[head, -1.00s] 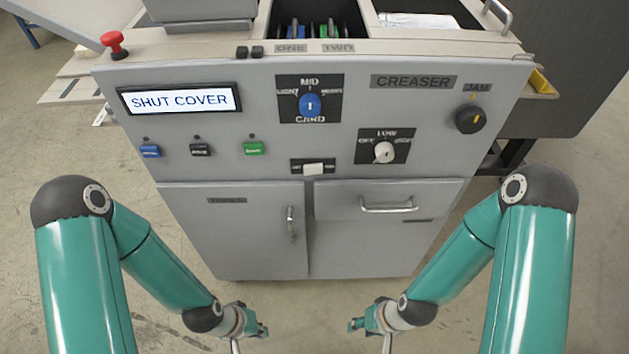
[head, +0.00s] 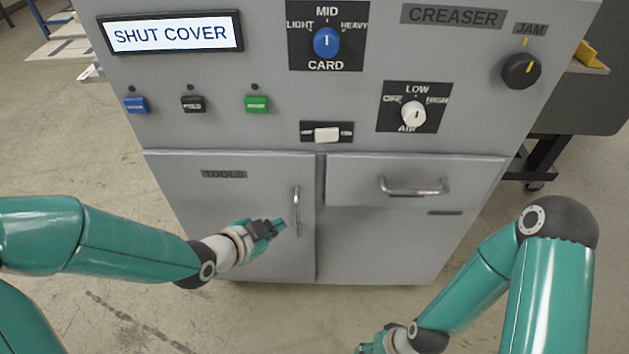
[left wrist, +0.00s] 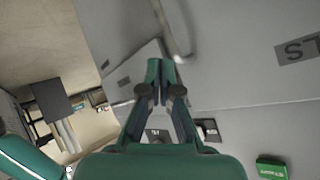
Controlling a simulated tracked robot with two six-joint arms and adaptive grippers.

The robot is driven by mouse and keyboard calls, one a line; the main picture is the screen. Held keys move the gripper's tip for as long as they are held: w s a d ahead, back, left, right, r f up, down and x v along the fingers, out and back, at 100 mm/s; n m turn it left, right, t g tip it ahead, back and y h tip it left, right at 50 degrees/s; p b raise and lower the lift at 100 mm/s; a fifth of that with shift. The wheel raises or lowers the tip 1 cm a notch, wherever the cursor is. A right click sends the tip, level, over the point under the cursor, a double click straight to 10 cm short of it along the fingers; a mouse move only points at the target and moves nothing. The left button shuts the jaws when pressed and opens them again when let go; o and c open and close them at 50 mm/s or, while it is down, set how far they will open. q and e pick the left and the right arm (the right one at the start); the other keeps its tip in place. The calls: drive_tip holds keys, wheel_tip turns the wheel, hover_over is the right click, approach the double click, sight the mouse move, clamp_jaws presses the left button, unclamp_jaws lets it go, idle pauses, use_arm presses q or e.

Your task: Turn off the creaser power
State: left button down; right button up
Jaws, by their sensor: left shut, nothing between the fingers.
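The creaser's grey front panel (head: 300,95) fills the upper head view, and its display (head: 170,33) reads "SHUT COVER". A white rocker switch (head: 327,134) on a black plate sits low on the panel, above the gap between door and drawer; its small lettering is unreadable. My left gripper (head: 277,227) is shut and empty, in front of the tools door beside its handle, below and left of the rocker switch. Its closed fingers also show in the left wrist view (left wrist: 166,70). My right gripper (head: 370,348) is at the bottom edge, partly cut off.
Blue (head: 136,105), black (head: 193,104) and green (head: 256,104) buttons are left of the rocker. A card knob (head: 327,42), an air knob (head: 413,114) and a jam knob (head: 521,70) are around it. The door handle (head: 297,211) and drawer handle (head: 414,187) stick out.

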use_arm(q)
drive_tip(key=s+d+r+m+t+h+b, duration=0.2)
drive_tip(key=d+r+m+t+h+b, duration=0.1)
drive_tip(key=r+m+b, duration=0.8)
wheel_tip(320, 180, up, 2)
drive_tip(key=shift+r+m+t+h, duration=0.15)
drive_tip(key=shift+m+t+h, duration=0.75)
drive_tip(key=shift+m+t, duration=0.2)
use_arm(e)
wheel_tip(320, 180, down, 14)
use_arm(q)
drive_tip(key=shift+d, duration=0.1)
approach(327, 139)
drive_tip(key=s+d+x, duration=0.1)
drive_tip(key=x, duration=0.4)
drive_tip(key=shift+w+a, duration=0.15)
drive_tip(key=shift+w, duration=0.8)
